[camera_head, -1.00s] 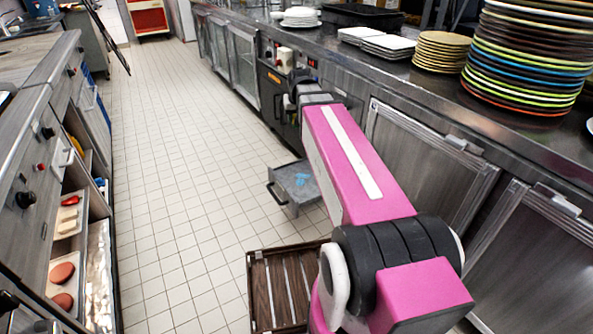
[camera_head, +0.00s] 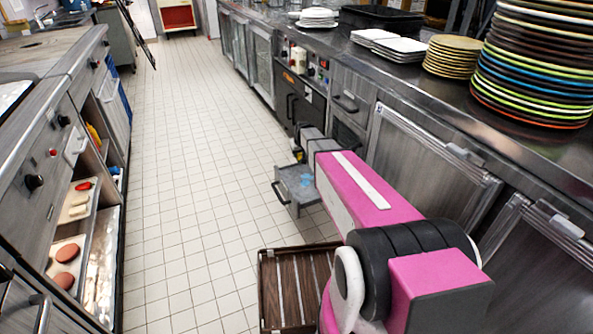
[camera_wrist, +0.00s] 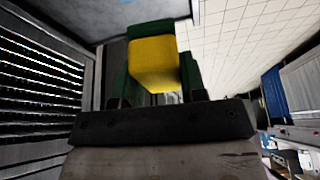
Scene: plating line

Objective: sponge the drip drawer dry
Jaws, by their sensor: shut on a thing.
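The drip drawer (camera_head: 297,201) is pulled out low from the right-hand counter, with blue wet-looking patches (camera_head: 304,181) on its floor. In the wrist view, part of the drawer (camera_wrist: 105,8) shows at the top, with a blue patch at the upper left. My gripper (camera_wrist: 153,88) is shut on a yellow sponge (camera_wrist: 155,66) with green at its top edge. In the head view the end of my arm is low beside the drawer's far side; its fingers are mostly hidden. I cannot tell whether the sponge touches the drawer.
A brown slatted crate (camera_head: 291,289) stands on the floor in front of the drawer. The tiled aisle (camera_head: 190,180) on the left is clear. Stacked plates (camera_head: 533,65) stand on the right counter (camera_head: 440,100). A louvred panel (camera_wrist: 40,90) is close at the left in the wrist view.

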